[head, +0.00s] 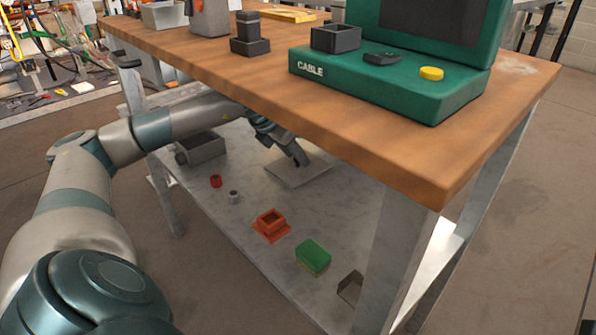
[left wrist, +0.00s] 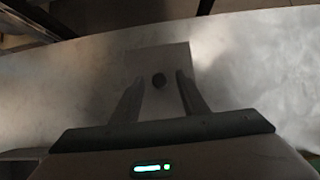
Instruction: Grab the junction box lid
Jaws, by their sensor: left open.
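A flat grey square plate, which looks like the junction box lid (head: 312,172), lies on the lower shelf under the table. In the left wrist view the lid (left wrist: 158,58) shows a small dark round knob (left wrist: 158,80) near its middle. My left gripper (head: 301,161) reaches under the tabletop and is just above the lid, partly covering it. In the left wrist view my left gripper (left wrist: 159,80) is open, with one finger on each side of the knob. I cannot tell the exact height of the fingertips above the plate. My right gripper is not in view.
The wooden tabletop (head: 400,130) overhangs my left arm. The shelf (head: 225,225) holds a grey box (head: 203,148), a red part (head: 215,181), an orange square part (head: 271,224), a green block (head: 313,256) and a metal bracket (head: 350,286). A table leg (head: 397,255) stands right of these.

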